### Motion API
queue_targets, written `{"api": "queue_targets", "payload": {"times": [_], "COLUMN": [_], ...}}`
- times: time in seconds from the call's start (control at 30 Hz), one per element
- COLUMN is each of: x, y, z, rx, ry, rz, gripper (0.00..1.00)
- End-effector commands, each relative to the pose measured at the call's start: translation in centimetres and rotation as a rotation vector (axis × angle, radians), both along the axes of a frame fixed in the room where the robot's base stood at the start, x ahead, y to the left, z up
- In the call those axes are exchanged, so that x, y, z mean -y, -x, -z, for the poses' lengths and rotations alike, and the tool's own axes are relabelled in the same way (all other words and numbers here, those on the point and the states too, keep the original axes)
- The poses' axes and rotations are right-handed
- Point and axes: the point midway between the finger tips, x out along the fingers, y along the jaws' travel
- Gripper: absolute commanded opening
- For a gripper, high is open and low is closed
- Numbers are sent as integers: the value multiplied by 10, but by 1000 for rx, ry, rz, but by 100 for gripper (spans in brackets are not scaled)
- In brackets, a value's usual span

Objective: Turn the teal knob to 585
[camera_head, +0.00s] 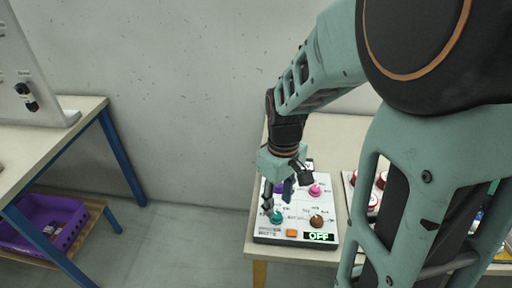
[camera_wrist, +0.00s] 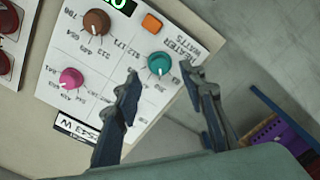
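The teal knob (camera_head: 277,217) is at the lower left of a white control panel (camera_head: 262,228) in the head view. In the wrist view the teal knob (camera_wrist: 160,64) has a pale pointer mark, with printed numbers around it too small to read surely. Text like "HEATER WATTS" is printed beside it. My gripper (camera_head: 277,204) is above this knob, fingers pointing down. In the wrist view my gripper (camera_wrist: 162,76) is open, one fingertip on each side of the knob, with gaps visible. Whether the fingers are at knob height cannot be told. The panel's display (camera_head: 319,236) reads OFF.
The panel also has a brown knob (camera_head: 316,221), a pink knob (camera_head: 315,190), a purple knob (camera_head: 280,187) and an orange button (camera_head: 292,233). A box with red buttons (camera_head: 373,201) stands to the right. A purple crate (camera_head: 60,213) is under the left table.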

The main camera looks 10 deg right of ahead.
Motion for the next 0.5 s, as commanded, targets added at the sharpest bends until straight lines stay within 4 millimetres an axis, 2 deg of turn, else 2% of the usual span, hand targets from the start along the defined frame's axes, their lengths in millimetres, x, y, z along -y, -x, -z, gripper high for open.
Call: {"api": "queue_targets", "payload": {"times": [0.1,0.2,0.5], "x": [0,0,0], "y": [1,0,0], "z": [21,32,40], "rx": [-4,-2,1], "ry": [1,0,0], "rz": [0,1,1], "gripper": [38,38,38]}}
